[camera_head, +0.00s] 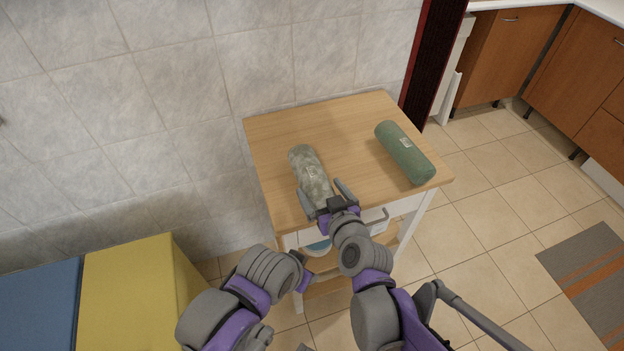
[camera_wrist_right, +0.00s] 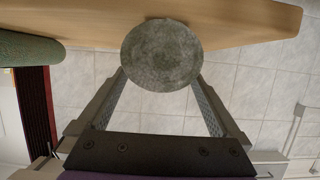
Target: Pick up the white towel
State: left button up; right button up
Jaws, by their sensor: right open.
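A rolled towel (camera_head: 311,173), pale grey-white and mottled, lies on the wooden tabletop near its left front side. Its round end (camera_wrist_right: 162,55) faces the right wrist camera and looks grey-green there. No plainly white towel shows; this roll is the palest. My right gripper (camera_head: 320,187) is open at the near end of the roll, with one finger on each side. In the right wrist view the roll's end is between and beyond the open fingertips (camera_wrist_right: 159,78). Contact with the fingers cannot be told. My left arm is folded at the lower middle; its fingers do not show.
A green roll (camera_head: 405,153) lies on the right side of the small wooden table (camera_head: 345,121); it also shows in the right wrist view (camera_wrist_right: 28,48). A tiled wall stands behind. A yellow-and-blue box (camera_head: 128,295) is at left. The tabletop between the rolls is clear.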

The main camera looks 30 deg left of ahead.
aim_at(316, 183)
jog(key=x, duration=0.4)
jog(key=shift+f, duration=0.1)
jog(key=c, duration=1.5)
